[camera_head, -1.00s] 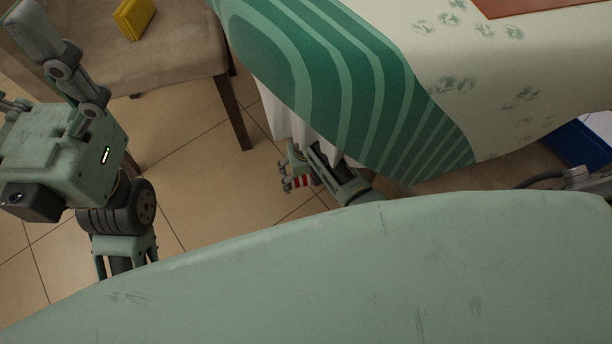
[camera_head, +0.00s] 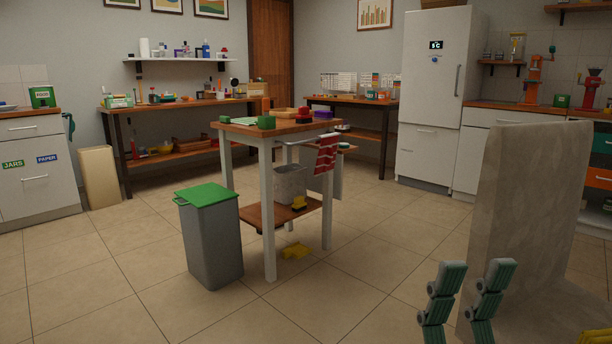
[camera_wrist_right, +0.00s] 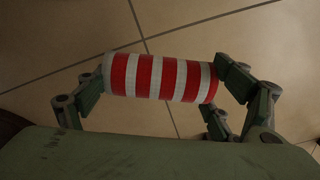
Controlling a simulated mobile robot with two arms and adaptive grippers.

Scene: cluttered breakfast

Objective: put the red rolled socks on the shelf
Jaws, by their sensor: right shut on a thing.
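The red rolled socks (camera_wrist_right: 163,79), a roll with red and white stripes, are in the right wrist view. My right gripper (camera_wrist_right: 165,82) is shut on them, with fingers at both ends of the roll, above the tiled floor. A wall shelf (camera_head: 152,60) holding bottles and small items is at the back left of the head view. Smaller wall shelves (camera_head: 499,63) are at the right. My left gripper (camera_head: 467,295) is low at the right of the head view, fingers raised and apart, nothing between them. My right gripper is outside the head view.
A grey bin with a green lid (camera_head: 209,240) stands beside a small high table (camera_head: 270,130) mid-room. A workbench (camera_head: 180,103) is below the wall shelf. A grey chair back (camera_head: 525,200) is close at right. Floor at left is open.

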